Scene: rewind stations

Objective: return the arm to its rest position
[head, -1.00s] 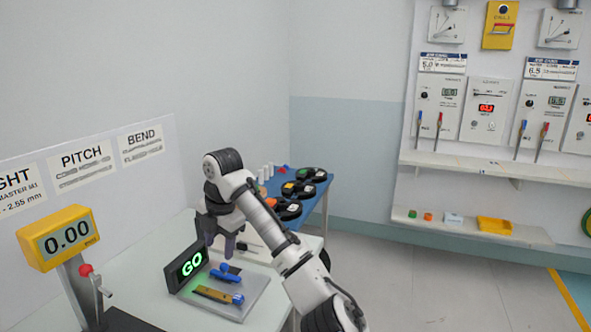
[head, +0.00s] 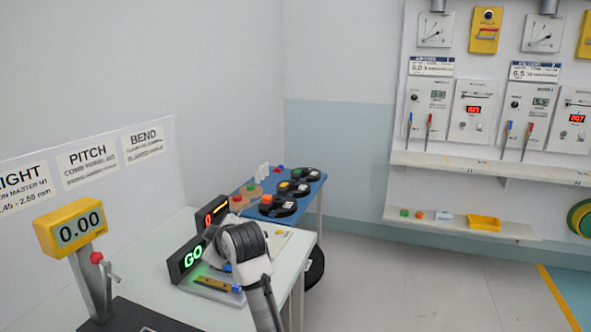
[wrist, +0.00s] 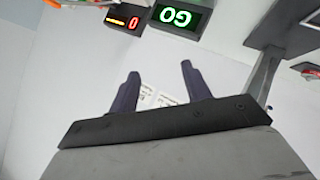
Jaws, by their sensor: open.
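My arm (head: 246,245) is folded low over the white bench at the lower middle of the head view, its dark rounded joint in front of the lit GO display (head: 188,260). My gripper is hidden there behind the arm. In the wrist view my gripper (wrist: 160,70) is open, its two dark fingers apart with nothing between them. White surface and some printed white labels (wrist: 160,98) show beyond the fingers. The GO display also shows upside down at the top of the wrist view (wrist: 180,18), clear of the fingertips.
A yellow gauge reading 0.00 (head: 76,226) stands on the bench at left. A second display (head: 211,214) with red digits stands behind GO. A blue table (head: 312,192) holds black spools. The floor (head: 420,283) at right is clear.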

